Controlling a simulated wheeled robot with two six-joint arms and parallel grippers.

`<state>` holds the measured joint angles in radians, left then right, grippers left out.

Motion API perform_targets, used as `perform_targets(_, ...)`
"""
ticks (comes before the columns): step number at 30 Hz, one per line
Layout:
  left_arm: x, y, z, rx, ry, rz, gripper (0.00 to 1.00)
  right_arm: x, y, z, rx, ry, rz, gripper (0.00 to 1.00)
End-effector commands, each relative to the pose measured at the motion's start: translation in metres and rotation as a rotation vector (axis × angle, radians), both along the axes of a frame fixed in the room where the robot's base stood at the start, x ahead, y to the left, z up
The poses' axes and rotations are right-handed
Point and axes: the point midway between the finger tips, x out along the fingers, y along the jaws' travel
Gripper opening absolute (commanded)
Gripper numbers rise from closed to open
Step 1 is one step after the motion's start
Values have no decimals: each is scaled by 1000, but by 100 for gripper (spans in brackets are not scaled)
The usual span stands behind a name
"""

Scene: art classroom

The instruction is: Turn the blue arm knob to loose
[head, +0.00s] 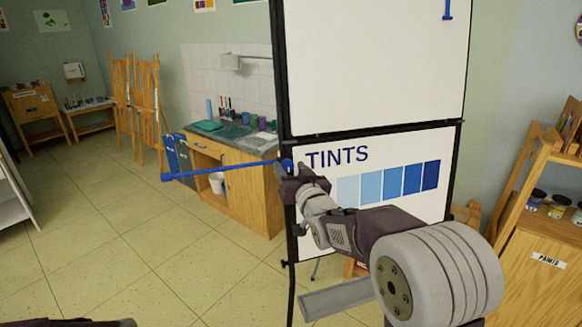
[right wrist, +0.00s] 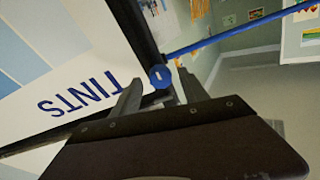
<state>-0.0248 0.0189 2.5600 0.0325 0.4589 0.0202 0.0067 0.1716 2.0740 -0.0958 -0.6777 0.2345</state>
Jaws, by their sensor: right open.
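The blue arm knob (right wrist: 160,76) is round with a short pale mark on its face. It sits at the board's black frame, where the long blue arm (head: 225,169) meets it. In the head view this arm sticks out to the left. My right gripper (head: 288,172) is at the board's left edge by the knob and mostly hides it there. In the right wrist view the open right gripper (right wrist: 157,84) has one finger on each side of the knob. I cannot tell whether the fingers touch it. My left gripper is out of view.
The whiteboard (head: 384,142) reads TINTS above blue swatches. A blue piece (head: 447,10) hangs at its top. A wooden sink cabinet (head: 250,197) stands behind to the left, and a PAINTS cabinet (head: 540,285) is at the right. The tiled floor (head: 150,265) at left is clear.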

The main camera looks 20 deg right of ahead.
Motion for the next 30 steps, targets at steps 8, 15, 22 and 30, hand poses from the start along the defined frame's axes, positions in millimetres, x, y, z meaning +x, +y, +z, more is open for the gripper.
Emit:
perform_targets(8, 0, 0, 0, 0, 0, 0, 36, 0, 0, -1, 0, 0, 0, 24)
perform_targets(15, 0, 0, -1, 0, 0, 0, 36, 0, 0, -1, -2, 0, 1, 0)
perform_targets(22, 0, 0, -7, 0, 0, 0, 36, 0, 0, -2, -59, -4, 11, 0)
perform_targets(30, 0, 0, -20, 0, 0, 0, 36, 0, -1, -3, -252, -13, 47, 0)
